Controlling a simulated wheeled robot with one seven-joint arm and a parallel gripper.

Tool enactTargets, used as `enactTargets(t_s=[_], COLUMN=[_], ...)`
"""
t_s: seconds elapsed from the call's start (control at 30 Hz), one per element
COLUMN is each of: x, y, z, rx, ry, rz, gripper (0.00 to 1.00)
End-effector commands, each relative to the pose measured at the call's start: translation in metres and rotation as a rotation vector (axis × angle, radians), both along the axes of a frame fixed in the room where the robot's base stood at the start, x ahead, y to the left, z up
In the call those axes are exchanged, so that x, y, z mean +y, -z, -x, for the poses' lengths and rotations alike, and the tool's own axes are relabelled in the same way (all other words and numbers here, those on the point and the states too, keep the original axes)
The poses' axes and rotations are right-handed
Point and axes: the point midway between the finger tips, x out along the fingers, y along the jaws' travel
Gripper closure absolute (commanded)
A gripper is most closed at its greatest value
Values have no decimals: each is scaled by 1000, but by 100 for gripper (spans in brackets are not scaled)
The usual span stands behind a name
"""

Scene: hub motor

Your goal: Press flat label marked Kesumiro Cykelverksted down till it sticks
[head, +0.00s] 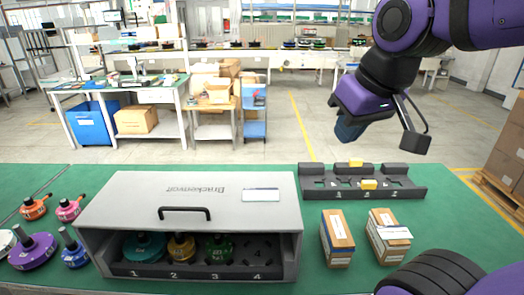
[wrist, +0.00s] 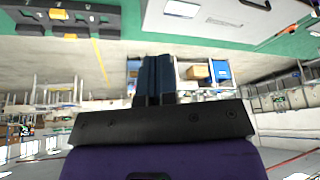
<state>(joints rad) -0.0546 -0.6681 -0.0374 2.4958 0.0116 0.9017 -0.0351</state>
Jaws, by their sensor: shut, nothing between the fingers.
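A flat white label with a dark blue band (head: 261,194) lies on the top of the grey Brackenwest box (head: 150,203), right of its black handle. It also shows in the wrist view (wrist: 182,8), at the top edge. Another white label (head: 396,232) lies on the right-hand carton (head: 387,246). The print on both is too small to read, so I cannot tell which bears the name. My gripper (head: 348,132) is raised above the back of the green table, away from both labels. Its blue fingers (wrist: 157,65) are shut and empty.
The grey box holds several coloured hub motors in numbered slots. More motors (head: 34,207) stand at the left. A dark rack (head: 407,189) with yellow blocks is behind two cartons (head: 337,236). The green table (head: 318,276) is bare between the box and cartons.

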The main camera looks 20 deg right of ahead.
Motion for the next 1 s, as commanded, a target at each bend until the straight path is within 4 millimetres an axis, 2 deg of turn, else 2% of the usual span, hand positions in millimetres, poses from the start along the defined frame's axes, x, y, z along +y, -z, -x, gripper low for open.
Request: enactTargets(t_s=[0.27, 0.47, 0.77, 1.0], x=[4, 13, 32, 52], y=[7, 22, 62, 105], z=[-34, -77, -140, -185], rx=[64, 140, 255, 340], ry=[-65, -141, -250, -331], rz=[-12, -13, 16, 68], gripper=[100, 100, 100, 100])
